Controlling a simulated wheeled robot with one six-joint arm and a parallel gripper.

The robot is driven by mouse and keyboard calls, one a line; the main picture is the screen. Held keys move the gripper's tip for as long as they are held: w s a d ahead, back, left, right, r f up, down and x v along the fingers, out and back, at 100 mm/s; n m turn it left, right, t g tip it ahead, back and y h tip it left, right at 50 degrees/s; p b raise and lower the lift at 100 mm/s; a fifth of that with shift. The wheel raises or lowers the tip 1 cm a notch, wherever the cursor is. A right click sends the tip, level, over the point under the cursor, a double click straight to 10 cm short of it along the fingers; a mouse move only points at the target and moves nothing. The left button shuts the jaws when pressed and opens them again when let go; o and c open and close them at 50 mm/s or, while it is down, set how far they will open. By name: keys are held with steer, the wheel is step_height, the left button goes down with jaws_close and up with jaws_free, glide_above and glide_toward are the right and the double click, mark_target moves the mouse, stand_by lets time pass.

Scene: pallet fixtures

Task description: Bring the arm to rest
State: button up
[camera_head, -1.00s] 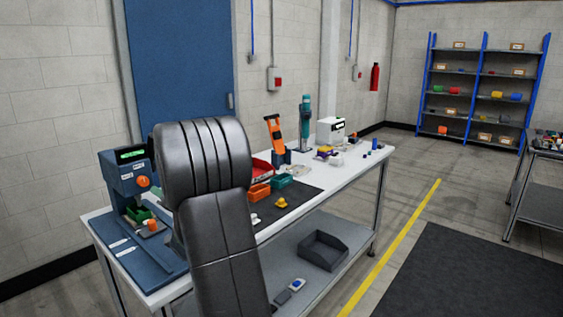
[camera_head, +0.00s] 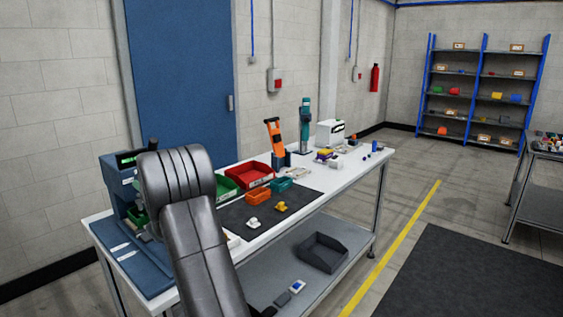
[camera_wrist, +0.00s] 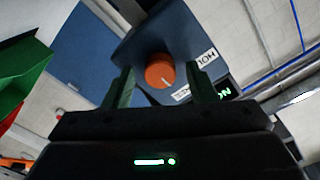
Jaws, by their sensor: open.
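My gripper (camera_wrist: 158,88) shows in the wrist view with its two fingers spread apart and nothing between them. Beyond the fingers is a blue machine (camera_wrist: 185,42) with an orange knob (camera_wrist: 159,70), a green-lit display and white labels. In the head view my arm's dark padded links stand in front of the workbench's left end and hide my gripper. The blue machine (camera_head: 115,180) is partly hidden behind my arm there.
A grey tray (camera_head: 324,252) is on the lower shelf.

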steer(key=shift+s+d+n+b, duration=0.7)
steer(key=shift+n+b, duration=0.5)
steer(key=shift+n, duration=0.55)
steer(key=shift+s+d+n+b, duration=0.55)
steer(key=shift+d+n+b, duration=0.2)
steer(key=shift+n+b, duration=0.75)
steer(key=shift+s+d+n+b, duration=0.7)
steer(key=shift+n+b, duration=0.25)
steer(key=shift+n, duration=1)
steer(key=shift+w+d, duration=0.1)
